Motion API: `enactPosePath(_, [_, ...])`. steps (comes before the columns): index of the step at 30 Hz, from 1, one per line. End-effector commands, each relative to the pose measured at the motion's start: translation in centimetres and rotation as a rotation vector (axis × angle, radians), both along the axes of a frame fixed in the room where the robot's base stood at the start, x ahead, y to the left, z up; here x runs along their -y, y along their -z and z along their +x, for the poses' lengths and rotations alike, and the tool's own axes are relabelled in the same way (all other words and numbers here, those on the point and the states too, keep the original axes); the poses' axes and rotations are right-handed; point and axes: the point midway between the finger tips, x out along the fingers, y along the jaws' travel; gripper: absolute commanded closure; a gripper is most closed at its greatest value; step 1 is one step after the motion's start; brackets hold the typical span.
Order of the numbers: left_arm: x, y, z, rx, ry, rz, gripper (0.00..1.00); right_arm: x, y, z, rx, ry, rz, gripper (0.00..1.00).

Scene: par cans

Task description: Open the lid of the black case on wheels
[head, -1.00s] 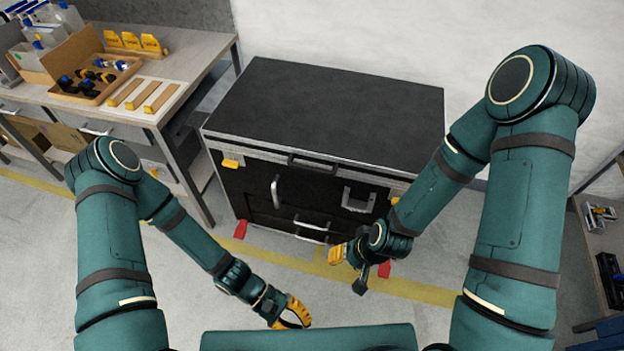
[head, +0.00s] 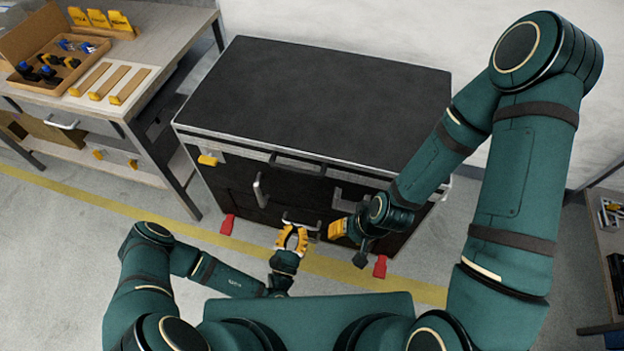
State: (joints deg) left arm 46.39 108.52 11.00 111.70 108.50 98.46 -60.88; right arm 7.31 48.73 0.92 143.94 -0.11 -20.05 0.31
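The black case (head: 315,100) stands against the wall with its lid shut flat on top. A pale metal trim runs along the lid's front edge. A yellow latch (head: 208,160) sits at the upper left of its front, and a recessed handle (head: 297,160) is at the top middle. My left gripper (head: 291,236) is in front of the case's lower front; its yellow fingers are spread apart with nothing between them. My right gripper (head: 340,229) is in front of the case's right side; its fingers are seen edge-on and partly hidden, so its opening is unclear.
A workbench (head: 150,55) with a cardboard tray (head: 60,60) stands left of the case. Red wheel parts (head: 227,224) show at the case's foot. A shelf (head: 600,250) is at the far right. The floor left of the case is clear.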

Motion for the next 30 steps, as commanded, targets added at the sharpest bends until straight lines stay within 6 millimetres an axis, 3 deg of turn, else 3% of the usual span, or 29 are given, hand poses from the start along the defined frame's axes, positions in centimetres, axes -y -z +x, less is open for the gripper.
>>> enactPosePath(8, [0.6, -0.1, 1.8, 0.004, 0.002, 0.000, 1.00, 0.0, 0.6, 0.0, -0.001, -0.001, 0.000, 0.53])
enactPosePath(21, [3.2, -1.7, 9.6, 0.004, 0.003, -0.001, 1.00, 0.0, 1.9, 0.2, 0.005, 0.001, -0.001, 0.53])
enactPosePath(30, [3.7, -4.8, 11.3, 0.002, 0.003, -0.001, 1.00, 0.0, 2.0, 0.3, 0.006, 0.000, -0.001, 0.53])
